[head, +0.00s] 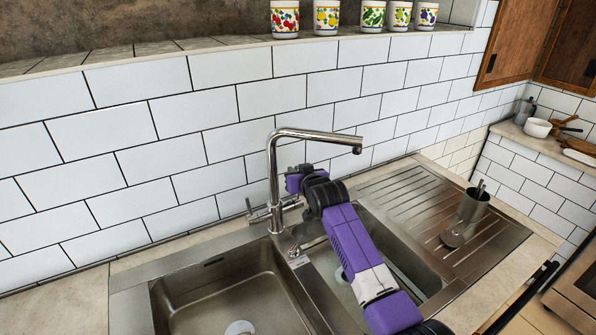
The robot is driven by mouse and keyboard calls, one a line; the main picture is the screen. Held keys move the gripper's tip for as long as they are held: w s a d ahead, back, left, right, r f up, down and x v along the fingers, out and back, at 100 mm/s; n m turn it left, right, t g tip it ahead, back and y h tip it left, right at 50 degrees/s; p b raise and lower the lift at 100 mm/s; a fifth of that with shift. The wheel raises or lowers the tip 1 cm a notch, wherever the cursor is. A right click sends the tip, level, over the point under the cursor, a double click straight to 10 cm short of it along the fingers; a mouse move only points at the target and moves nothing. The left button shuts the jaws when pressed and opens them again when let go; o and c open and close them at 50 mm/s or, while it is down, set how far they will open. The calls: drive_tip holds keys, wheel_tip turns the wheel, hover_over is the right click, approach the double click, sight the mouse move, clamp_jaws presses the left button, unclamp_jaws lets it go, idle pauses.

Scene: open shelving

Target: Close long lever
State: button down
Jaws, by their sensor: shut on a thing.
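A chrome tap (271,175) with a tall angular spout stands behind the sink, against the tiled wall. A thin short handle (249,206) sticks up at the left of its base. A horizontal chrome part (289,203) reaches out to the right of the base, and its far end goes behind my wrist. My gripper (294,181) is at the right side of the tap, below the spout, shut on the long lever there. The fingertips and the gripped part of the lever are mostly hidden by my purple and black wrist.
Two steel sink bowls (222,292) lie below, and my arm crosses the right one. A ribbed drainer (405,205) on the right holds a metal utensil cup (472,207). Patterned cups (327,17) stand on the ledge above. The spout overhangs close to my wrist.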

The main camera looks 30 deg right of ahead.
drive_tip(key=c, duration=1.5)
unclamp_jaws()
drive_tip(key=v, duration=0.7)
drive_tip(key=shift+s+r+b, duration=0.15)
drive_tip(key=shift+s+b, duration=0.15)
drive_tip(key=shift+b, duration=0.1)
